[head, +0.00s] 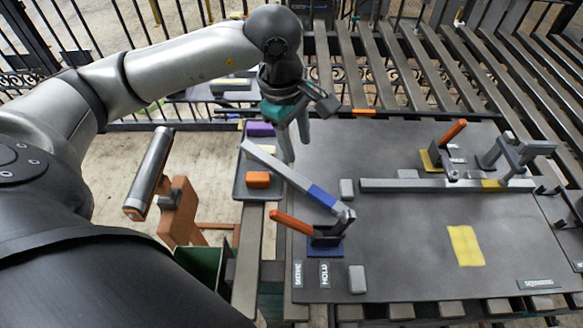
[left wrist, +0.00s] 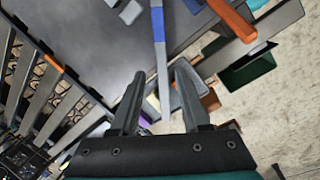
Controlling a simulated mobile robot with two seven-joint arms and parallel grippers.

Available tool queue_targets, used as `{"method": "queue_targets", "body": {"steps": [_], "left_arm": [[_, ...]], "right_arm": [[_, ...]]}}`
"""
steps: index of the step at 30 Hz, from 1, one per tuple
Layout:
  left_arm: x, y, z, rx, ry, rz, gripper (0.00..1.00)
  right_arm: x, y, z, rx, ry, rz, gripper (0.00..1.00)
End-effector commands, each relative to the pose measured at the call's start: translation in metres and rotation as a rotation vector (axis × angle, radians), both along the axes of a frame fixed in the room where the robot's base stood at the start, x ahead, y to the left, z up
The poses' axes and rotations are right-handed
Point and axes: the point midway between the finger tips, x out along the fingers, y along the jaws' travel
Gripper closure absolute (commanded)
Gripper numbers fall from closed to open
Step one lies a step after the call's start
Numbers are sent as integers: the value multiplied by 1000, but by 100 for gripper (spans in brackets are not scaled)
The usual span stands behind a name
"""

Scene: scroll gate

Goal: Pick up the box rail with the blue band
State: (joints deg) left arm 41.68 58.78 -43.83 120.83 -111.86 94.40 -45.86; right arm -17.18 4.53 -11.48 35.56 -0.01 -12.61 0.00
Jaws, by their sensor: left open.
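The box rail with the blue band (head: 284,173) is a long grey bar lying slantwise across the left edge of the dark work table. Its blue band (head: 322,197) is near its lower right end, beside an orange-handled clamp (head: 292,223) on a blue base. My left gripper (head: 297,150) is open above the rail's grey part, with its fingers pointing down. In the left wrist view the rail (left wrist: 160,75) runs between the two open fingers (left wrist: 159,68), with the blue band ahead of them. Whether the fingers touch it is unclear. My right gripper is not in view.
A second grey rail with a yellow band (head: 420,185) lies at the right by another orange-handled clamp (head: 452,133). A tray (head: 241,187) at the left holds orange and purple blocks. A green bin (head: 203,263) is below it. The table's middle is mostly clear.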

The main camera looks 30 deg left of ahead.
Motion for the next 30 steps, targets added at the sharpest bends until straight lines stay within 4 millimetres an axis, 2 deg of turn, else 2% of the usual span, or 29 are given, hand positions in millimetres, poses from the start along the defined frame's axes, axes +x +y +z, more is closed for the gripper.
{"method": "queue_targets", "body": {"steps": [2,5,16,26,30], "left_arm": [[1,14,2,55,1,7,54],[1,19,-4,76,5,8,54],[10,17,-77,73,7,9,54],[15,16,-105,72,5,9,54],[18,16,-127,70,7,9,54]], "right_arm": [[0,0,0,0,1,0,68],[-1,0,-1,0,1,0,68],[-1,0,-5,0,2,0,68],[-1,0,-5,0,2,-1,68],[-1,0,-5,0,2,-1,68]]}}
